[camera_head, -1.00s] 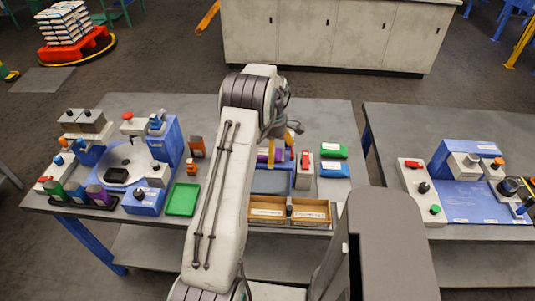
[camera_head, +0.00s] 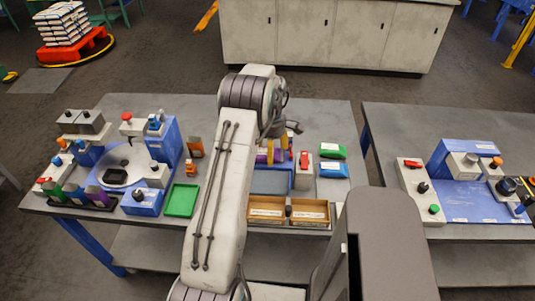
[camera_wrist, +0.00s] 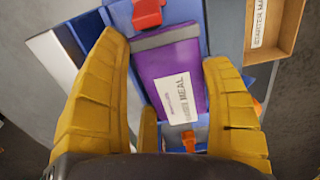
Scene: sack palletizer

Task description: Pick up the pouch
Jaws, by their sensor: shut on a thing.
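The pouch is purple with a white label and a grey end band (camera_wrist: 170,78). In the wrist view it lies between my yellow fingers, above a blue surface. In the head view only slivers of the purple pouch (camera_head: 262,158) show behind my fingers. My gripper (camera_wrist: 165,105) is shut on the pouch; it also shows in the head view (camera_head: 278,154). Whether the pouch touches its support cannot be told.
A red-knobbed block (camera_head: 304,172) stands just right of the pouch. Green (camera_head: 332,151) and blue (camera_head: 334,171) pouches lie farther right. Wooden bins (camera_head: 310,220) are in front. A green tray (camera_head: 182,201) and a rotary station (camera_head: 122,165) are left.

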